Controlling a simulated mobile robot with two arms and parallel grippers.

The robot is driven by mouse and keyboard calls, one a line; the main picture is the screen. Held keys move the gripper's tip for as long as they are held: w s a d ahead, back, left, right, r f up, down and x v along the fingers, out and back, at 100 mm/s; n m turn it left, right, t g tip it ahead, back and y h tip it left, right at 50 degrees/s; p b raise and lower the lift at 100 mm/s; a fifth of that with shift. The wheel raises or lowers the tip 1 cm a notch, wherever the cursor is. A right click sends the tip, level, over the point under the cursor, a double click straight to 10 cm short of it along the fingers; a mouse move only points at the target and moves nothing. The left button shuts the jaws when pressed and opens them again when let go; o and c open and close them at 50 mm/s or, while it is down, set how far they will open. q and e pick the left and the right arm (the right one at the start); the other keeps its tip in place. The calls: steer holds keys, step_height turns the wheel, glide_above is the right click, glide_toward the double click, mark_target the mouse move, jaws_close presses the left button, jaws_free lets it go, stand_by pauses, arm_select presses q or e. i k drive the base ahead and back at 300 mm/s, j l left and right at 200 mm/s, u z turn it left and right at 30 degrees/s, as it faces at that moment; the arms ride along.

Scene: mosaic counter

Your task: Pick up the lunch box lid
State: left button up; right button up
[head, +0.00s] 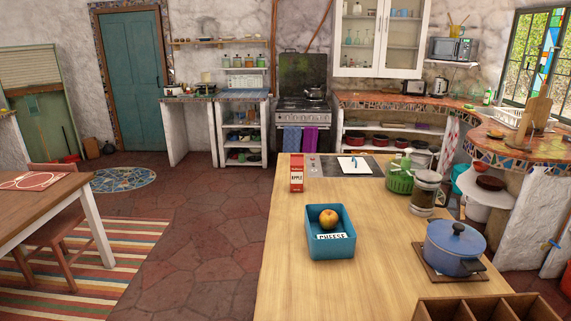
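An open blue box (346,250), which looks like the lunch box, stands on the wooden counter (310,290). A round orange-yellow fruit (328,218) lies inside it. A white label (331,237) with dark lettering, apparently "CHEESE", shows at its front; I cannot tell whether it is on the box or on something inside. I cannot make out a separate lid on the counter. Neither of my grippers is in the head view.
A red and white carton (297,174) stands behind the box. A wooden divided tray (430,308) sits front right. The counter's front left is clear.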

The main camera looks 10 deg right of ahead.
mark_target(353, 165)
steer(key=i+j+z, duration=0.15)
steer(key=j, duration=0.35)
steer(key=i+j+z, duration=0.15)
steer(key=j, duration=0.35)
steer(key=i+j+z, duration=0.15)
steer(key=j, duration=0.4)
steer(key=j+z, duration=0.15)
steer(key=j, duration=0.35)
steer(key=i+j+z, duration=0.2)
steer(key=i+j, duration=0.2)
steer(key=i+j+z, duration=0.15)
steer(key=i+j, duration=0.2)
steer(key=i+j+z, duration=0.2)
steer(key=j, duration=0.4)
steer(key=i, duration=0.1)
